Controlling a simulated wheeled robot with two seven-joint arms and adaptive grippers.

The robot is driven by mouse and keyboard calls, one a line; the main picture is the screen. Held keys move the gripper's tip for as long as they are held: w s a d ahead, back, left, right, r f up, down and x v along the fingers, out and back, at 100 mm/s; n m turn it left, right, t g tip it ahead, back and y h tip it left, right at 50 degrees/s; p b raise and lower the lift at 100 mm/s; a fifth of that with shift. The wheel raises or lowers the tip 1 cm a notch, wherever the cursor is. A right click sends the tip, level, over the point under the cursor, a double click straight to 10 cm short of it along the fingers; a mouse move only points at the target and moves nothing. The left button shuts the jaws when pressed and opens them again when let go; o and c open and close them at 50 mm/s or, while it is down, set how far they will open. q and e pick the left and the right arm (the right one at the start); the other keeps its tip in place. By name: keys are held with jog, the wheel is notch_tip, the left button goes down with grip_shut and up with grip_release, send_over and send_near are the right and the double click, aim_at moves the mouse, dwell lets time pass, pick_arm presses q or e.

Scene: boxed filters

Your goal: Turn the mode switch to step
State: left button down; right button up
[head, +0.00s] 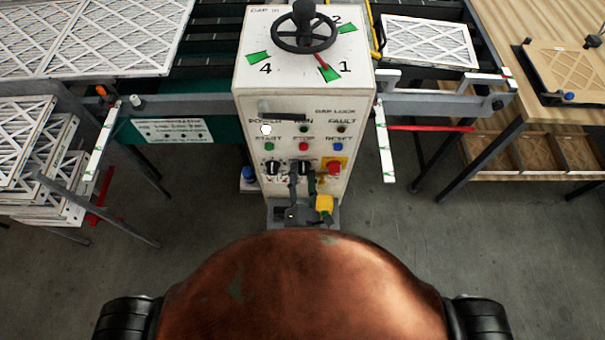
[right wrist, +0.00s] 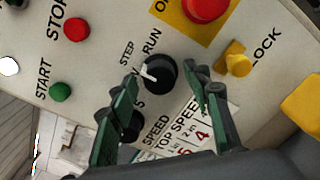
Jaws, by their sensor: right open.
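The mode switch (right wrist: 160,75) is a black round knob with a white pointer on the control box, labelled STEP and RUN. Its pointer faces the left of the right wrist view, toward the STEP side; I cannot tell its exact setting. In the head view the switch (head: 304,167) is partly hidden by my gripper. My right gripper (right wrist: 164,83) is open and empty, with its green-padded fingers on either side of the knob; contact cannot be told. It also shows in front of the box in the head view (head: 303,182). My left gripper is out of view.
The speed knob (right wrist: 128,125) is close beside one finger. A red emergency button (head: 334,168) on yellow, a yellow LOCK knob (right wrist: 237,62), and the START (right wrist: 60,92) and STOP (right wrist: 76,29) buttons are nearby. A handwheel (head: 304,38) tops the box.

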dwell(0.4)
jog(key=shift+r+n+p, duration=0.1)
jog(key=shift+n+p, duration=0.3)
jog(key=shift+p, duration=0.05)
jog(key=n+p, duration=0.6)
jog(key=n, duration=0.1)
jog(key=shift+d+r+n+p, duration=0.1)
jog(key=shift+n+p, duration=0.2)
jog(key=shift+p, duration=0.05)
jog(key=s+b, duration=0.2)
jog(key=s, duration=0.5)
jog(key=w+d+f+m+g+h, duration=0.1)
jog(key=d+f+m+g+h, duration=0.1)
jog(key=d+f+m, duration=0.35)
jog(key=w+d+f+m+g+h, duration=0.1)
jog(key=d+f+m+h, duration=0.15)
jog(key=d, duration=0.55)
jog(key=d+f+m+g+b, duration=0.1)
jog(key=d+f+m+g, duration=0.1)
jog(key=f, duration=0.6)
jog(key=s+d+f+m+g+b, duration=0.1)
jog(key=d+f+m+g+b, duration=0.1)
jog(key=f, duration=0.6)
jog(key=shift+d+y+b, duration=0.2)
jog(key=shift+y+b, duration=0.1)
jog(key=shift+y, duration=0.05)
